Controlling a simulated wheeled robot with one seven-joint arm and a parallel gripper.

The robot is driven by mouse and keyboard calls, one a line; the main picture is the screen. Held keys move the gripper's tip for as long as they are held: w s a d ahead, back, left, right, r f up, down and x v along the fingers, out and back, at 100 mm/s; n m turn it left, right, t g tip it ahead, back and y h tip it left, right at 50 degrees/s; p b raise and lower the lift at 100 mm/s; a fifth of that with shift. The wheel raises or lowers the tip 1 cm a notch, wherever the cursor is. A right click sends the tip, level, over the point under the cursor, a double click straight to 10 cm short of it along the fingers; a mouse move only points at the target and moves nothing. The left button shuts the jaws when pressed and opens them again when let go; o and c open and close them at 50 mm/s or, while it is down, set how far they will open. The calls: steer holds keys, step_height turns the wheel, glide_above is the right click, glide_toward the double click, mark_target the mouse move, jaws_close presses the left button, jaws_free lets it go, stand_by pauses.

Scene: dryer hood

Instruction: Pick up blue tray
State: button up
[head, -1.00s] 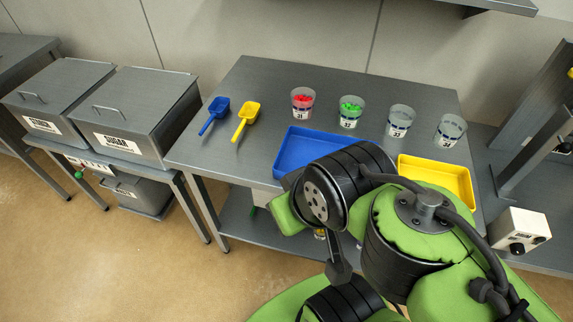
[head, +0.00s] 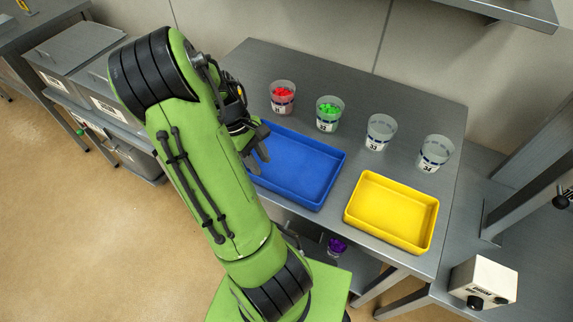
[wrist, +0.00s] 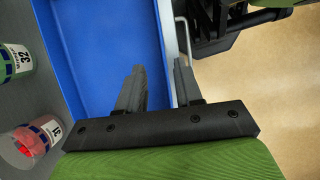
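The blue tray (head: 302,168) lies on the grey table, and its left end is partly hidden behind my arm. My gripper (head: 258,158) is at that left end, fingers pointing down. In the wrist view my gripper (wrist: 158,88) is open with nothing between its pads that I can make out as held. One finger is over the inside of the blue tray (wrist: 105,45); the other is on the outer side of its long wall, by the table edge. I cannot tell whether either finger touches the wall.
The yellow tray (head: 392,212) lies right of the blue one. Cups with red pieces (head: 283,97) and green pieces (head: 329,113), and two clear cups (head: 380,132), (head: 434,153), stand behind. A white control box (head: 482,281) is at the right. Grey bins (head: 85,48) stand left.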

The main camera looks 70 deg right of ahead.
mark_target(269, 183)
steer(key=x, duration=0.3)
steer(key=b+x, duration=0.1)
steer(key=x, duration=0.2)
steer(key=b+x, duration=0.1)
steer(key=x, duration=0.2)
steer(key=shift+w+a+f, duration=0.1)
steer(key=shift+w, duration=0.2)
jaws_close()
